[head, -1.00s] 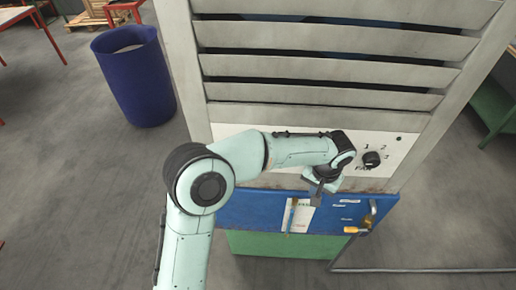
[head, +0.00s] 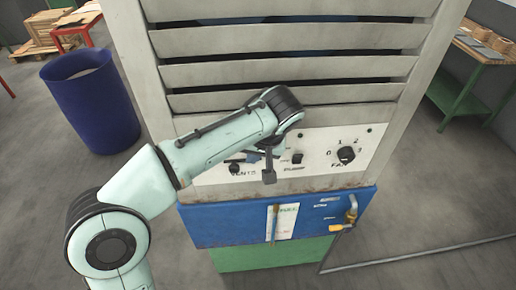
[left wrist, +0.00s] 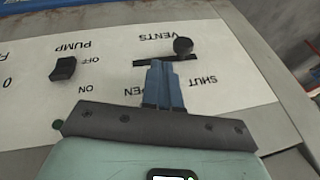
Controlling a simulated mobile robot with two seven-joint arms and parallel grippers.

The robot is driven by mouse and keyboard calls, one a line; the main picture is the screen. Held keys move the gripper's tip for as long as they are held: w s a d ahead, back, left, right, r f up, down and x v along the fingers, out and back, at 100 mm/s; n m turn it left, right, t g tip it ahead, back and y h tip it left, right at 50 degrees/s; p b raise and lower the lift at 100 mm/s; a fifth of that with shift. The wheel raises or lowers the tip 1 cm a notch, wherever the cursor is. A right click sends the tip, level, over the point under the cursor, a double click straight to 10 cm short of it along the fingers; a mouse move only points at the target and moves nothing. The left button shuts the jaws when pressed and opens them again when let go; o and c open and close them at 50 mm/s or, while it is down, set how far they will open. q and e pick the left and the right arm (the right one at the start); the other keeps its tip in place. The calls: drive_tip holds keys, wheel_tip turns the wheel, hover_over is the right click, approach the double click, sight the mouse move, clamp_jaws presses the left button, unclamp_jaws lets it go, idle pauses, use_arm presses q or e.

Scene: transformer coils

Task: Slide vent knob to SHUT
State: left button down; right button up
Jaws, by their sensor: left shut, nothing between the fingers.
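The vent knob (left wrist: 183,46) is a dark round knob on a short slot (left wrist: 140,63) in the white control panel. In the left wrist view the lettering is upside down, with SHUT to the right and OPEN to the left. The knob is near the SHUT end of the slot. It also shows in the head view (head: 234,168), at the panel's left. My left gripper (left wrist: 161,64) is shut and empty, its blue fingertips over the middle of the slot, on the OPEN side of the knob. A small gap seems to separate them. My right gripper is not in view.
A PUMP switch (left wrist: 64,68) and a FAN knob (head: 346,154) share the panel. Grey louvres (head: 290,70) rise above it. A blue box front (head: 230,222) with a yellow-handled part (head: 340,228) is below. A blue bin (head: 92,100) stands on the floor to the left.

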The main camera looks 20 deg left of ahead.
sight(234, 166)
use_arm(q)
drive_tip(key=shift+s+a+f, duration=0.2)
drive_tip(key=shift+a+f, duration=0.5)
drive_tip(key=shift+s+a+f, duration=0.2)
drive_tip(key=shift+a+f, duration=0.45)
drive_tip(key=shift+f, duration=0.05)
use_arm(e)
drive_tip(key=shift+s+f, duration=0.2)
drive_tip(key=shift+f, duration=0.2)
